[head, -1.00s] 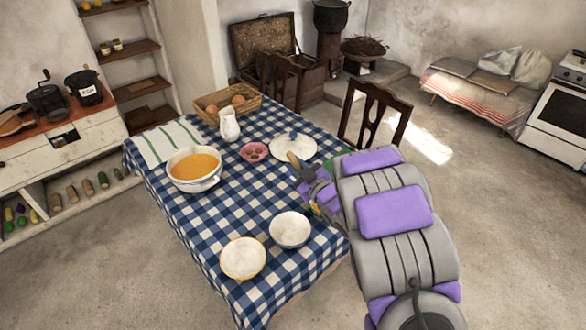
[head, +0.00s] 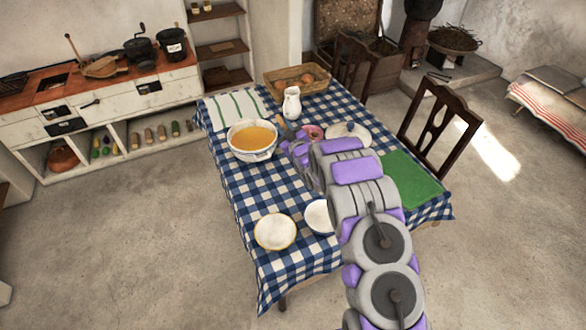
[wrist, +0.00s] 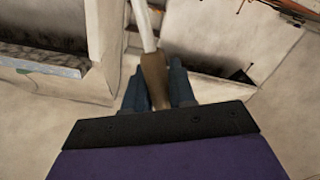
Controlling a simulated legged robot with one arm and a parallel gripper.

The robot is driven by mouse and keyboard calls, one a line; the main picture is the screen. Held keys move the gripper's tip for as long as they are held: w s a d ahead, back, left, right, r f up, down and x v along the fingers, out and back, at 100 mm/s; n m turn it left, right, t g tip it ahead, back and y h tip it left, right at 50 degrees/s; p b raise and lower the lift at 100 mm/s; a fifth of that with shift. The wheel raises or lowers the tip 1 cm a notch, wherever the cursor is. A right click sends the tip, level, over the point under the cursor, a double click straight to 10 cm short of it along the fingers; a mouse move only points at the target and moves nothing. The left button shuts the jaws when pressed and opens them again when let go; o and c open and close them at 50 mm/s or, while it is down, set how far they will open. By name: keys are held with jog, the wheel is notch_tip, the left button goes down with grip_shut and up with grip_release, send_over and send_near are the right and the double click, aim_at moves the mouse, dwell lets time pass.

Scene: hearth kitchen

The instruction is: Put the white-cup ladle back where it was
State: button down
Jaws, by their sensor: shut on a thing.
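My gripper (wrist: 158,88) is shut on the brown grip of a ladle (wrist: 154,77). The ladle's pale shaft runs up and out of the top of the wrist view, so its cup is not seen there. In the head view my gripper (head: 288,140) is above the table, just right of the tureen of orange soup (head: 252,156). A short brown piece, seemingly the ladle's grip, shows at its tip. The white cup cannot be made out in the head view.
The checked tablecloth (head: 250,205) holds a white jug (head: 291,103), egg basket (head: 287,79), white lid (head: 347,134), yellow-rimmed plate (head: 275,232), white bowl (head: 317,214) and green mat (head: 415,180). A dark chair (head: 436,125) stands right. Open floor (head: 130,240) lies left.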

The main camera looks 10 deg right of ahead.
notch_tip(320, 180, down, 10)
jog(key=b, duration=0.1)
jog(key=shift+w+a, duration=0.15)
jog(key=shift+a, duration=0.05)
dwell(0.3)
jog(key=shift+f, duration=0.2)
jog(key=c, duration=0.9)
grip_release()
jog(key=shift+c, duration=0.2)
jog(key=shift+r, duration=0.15)
jog(key=v, duration=1.2)
jog(key=shift+p, duration=0.45)
jog(key=shift+d+r, duration=0.1)
